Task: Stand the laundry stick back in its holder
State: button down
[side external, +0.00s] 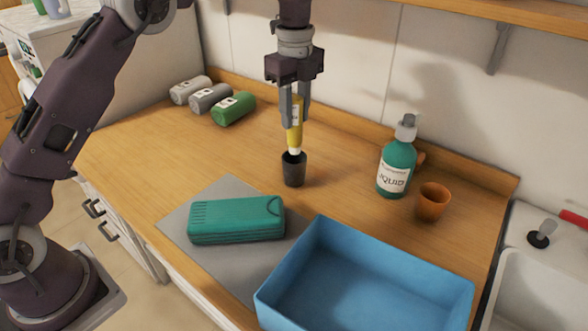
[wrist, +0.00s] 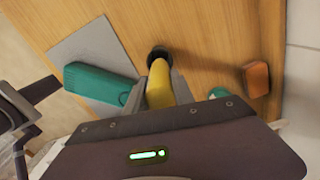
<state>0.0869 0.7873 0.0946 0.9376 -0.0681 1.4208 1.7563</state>
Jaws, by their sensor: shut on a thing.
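The laundry stick (side external: 294,134) is a yellow stick with a pale lower end, held upright between my fingers. My gripper (side external: 293,122) is shut on it. The holder (side external: 294,171) is a small black cup standing on the wooden counter. The stick's pale lower end is at the cup's mouth; I cannot tell how far inside it is. In the wrist view the yellow stick (wrist: 159,86) lies between my fingers (wrist: 160,92), and the dark holder (wrist: 158,52) shows just beyond its tip, partly hidden by it.
A teal case (side external: 236,220) lies on a grey mat (side external: 190,213) at front left. A blue bin (side external: 365,285) stands in front. A green pump bottle (side external: 397,163) and an orange cup (side external: 433,202) stand right. Several rolls (side external: 233,108) lie at back left. Counter around the holder is clear.

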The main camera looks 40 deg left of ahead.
aim_at(294, 145)
notch_tip(294, 145, down, 8)
jog(key=shift+f, duration=0.1)
jog(key=c, duration=1.1)
grip_release()
jog(key=shift+f, duration=0.1)
jog(key=shift+o, duration=0.2)
